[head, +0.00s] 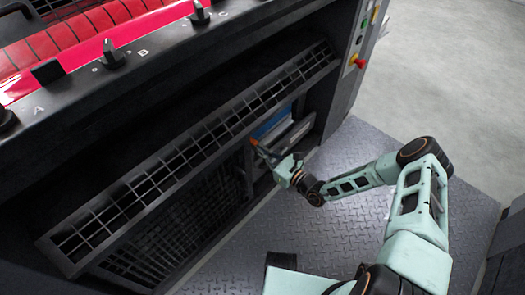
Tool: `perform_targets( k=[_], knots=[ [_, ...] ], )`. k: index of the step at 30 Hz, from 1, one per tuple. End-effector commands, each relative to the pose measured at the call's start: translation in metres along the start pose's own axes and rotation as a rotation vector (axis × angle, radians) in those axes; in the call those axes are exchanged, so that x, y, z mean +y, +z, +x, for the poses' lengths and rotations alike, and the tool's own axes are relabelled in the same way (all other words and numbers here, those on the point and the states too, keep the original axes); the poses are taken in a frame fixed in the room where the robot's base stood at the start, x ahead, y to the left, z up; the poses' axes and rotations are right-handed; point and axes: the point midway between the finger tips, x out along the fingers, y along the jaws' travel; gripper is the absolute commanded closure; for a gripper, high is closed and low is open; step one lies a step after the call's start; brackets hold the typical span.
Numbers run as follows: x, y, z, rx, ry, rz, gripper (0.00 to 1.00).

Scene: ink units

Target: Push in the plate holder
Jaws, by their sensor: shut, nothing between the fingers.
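The slatted grille (195,150) juts out above the opening, close over my gripper. A dark mesh panel (190,205) is to the left. Knobs and red rollers (75,35) line the machine's top. The chequered metal floor plate (340,150) in front is clear.

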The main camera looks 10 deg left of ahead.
Motion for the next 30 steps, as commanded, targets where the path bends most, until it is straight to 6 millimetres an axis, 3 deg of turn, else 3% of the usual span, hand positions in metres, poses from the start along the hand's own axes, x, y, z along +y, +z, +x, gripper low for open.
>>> perform_targets(
  k=[15,25,30],
  knots=[
    [0.000,0.000,0.014,0.000,0.000,0.001,1.00],
    [-0.002,0.002,0.014,-0.002,-0.002,0.000,1.00],
    [-0.008,0.002,0.005,-0.001,-0.001,-0.001,1.00]
  ],
)
